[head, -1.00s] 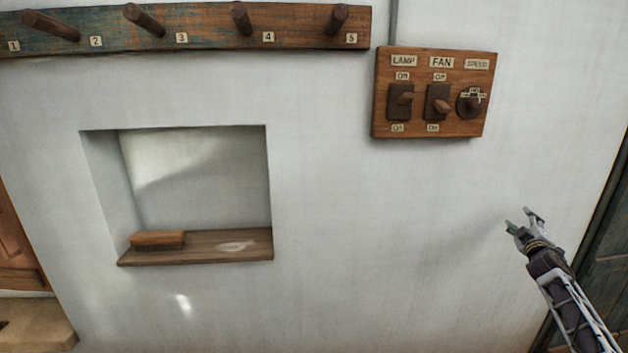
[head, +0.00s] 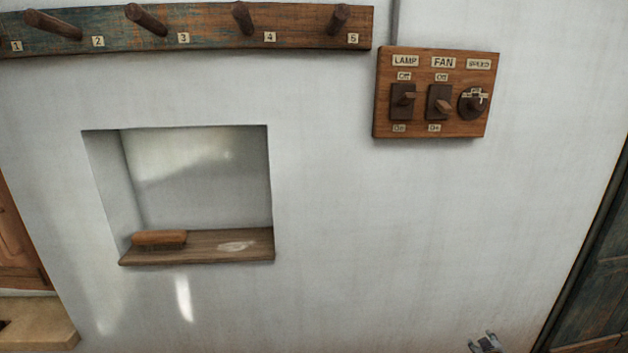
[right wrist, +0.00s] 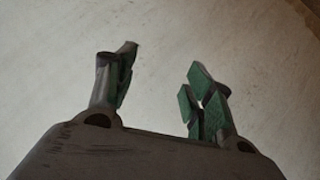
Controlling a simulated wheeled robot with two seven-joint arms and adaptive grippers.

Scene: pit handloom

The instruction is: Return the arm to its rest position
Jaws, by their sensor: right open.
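My right gripper (head: 486,343) shows at the bottom right edge of the head view, low in front of the white wall, with only its tips in frame. In the right wrist view its two green-padded fingers (right wrist: 160,92) stand apart with nothing between them. It is well below the wooden switch board (head: 437,93) and touches nothing that I can see. The rest of the right arm is out of the head view. My left gripper is in neither view.
A peg rail (head: 215,27) with numbered pegs runs along the top left. A wall niche (head: 200,180) holds a brown brush-like block (head: 159,238) on its wooden sill (head: 205,250). A dark door (head: 598,290) stands at the right edge. The wall between niche and door is clear.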

